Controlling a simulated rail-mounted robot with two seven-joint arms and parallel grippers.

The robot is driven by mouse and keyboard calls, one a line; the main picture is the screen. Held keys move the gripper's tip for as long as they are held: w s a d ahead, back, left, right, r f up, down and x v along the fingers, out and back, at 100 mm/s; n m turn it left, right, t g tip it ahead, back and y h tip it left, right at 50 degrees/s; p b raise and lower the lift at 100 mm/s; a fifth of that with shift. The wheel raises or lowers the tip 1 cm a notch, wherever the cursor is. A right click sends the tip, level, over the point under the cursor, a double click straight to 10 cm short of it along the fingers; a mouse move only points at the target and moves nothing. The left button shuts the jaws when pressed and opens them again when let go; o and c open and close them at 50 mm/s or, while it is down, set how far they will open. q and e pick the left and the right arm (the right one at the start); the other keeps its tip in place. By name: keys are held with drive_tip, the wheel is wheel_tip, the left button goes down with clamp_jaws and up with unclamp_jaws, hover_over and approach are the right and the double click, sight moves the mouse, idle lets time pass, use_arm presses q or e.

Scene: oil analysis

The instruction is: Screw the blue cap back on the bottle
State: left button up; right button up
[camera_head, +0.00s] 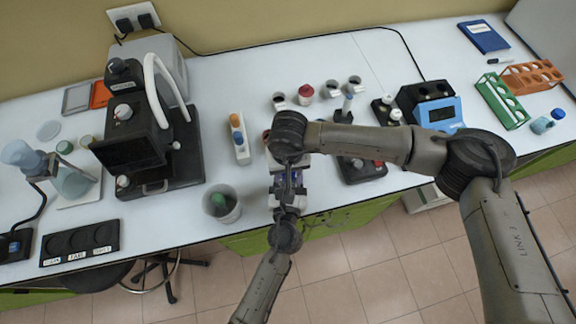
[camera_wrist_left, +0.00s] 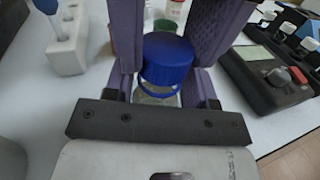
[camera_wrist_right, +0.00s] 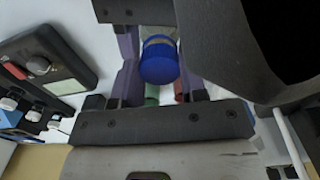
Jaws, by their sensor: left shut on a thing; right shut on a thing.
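The blue cap (camera_wrist_left: 167,57) sits over the mouth of a small clear glass bottle (camera_wrist_left: 157,95) in the left wrist view. Both also show in the right wrist view, the cap (camera_wrist_right: 159,62) nearer the camera and the glass bottle (camera_wrist_right: 160,33) behind it. I cannot tell how far the cap is threaded. My left gripper (camera_head: 289,198) is shut on the bottle from the front side. My right gripper (camera_head: 286,172) reaches over from the right and is shut on the cap. In the head view the grippers and the right arm hide bottle and cap.
A beaker (camera_head: 236,214) stands left of the grippers at the bench's front edge. A small white rack (camera_head: 241,150) is behind it. A black instrument (camera_head: 185,150) stands further left.

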drive_tip(key=shift+w+d+f, duration=0.1)
drive_tip(key=shift+d+f, duration=0.05)
drive_tip(key=shift+f, duration=0.6)
drive_tip(key=shift+r, duration=0.2)
drive_tip(key=shift+s+r, duration=0.2)
drive_tip(key=shift+r, duration=0.05)
drive_tip(key=shift+s+r, duration=0.1)
drive_tip(key=shift+r, duration=0.4)
idle(1.1)
drive_tip(key=shift+f, duration=0.8)
idle(0.6)
drive_tip(key=shift+w+r, duration=0.2)
drive_tip(key=shift+r, duration=0.25)
drive_tip(key=shift+r, duration=0.45)
idle(0.6)
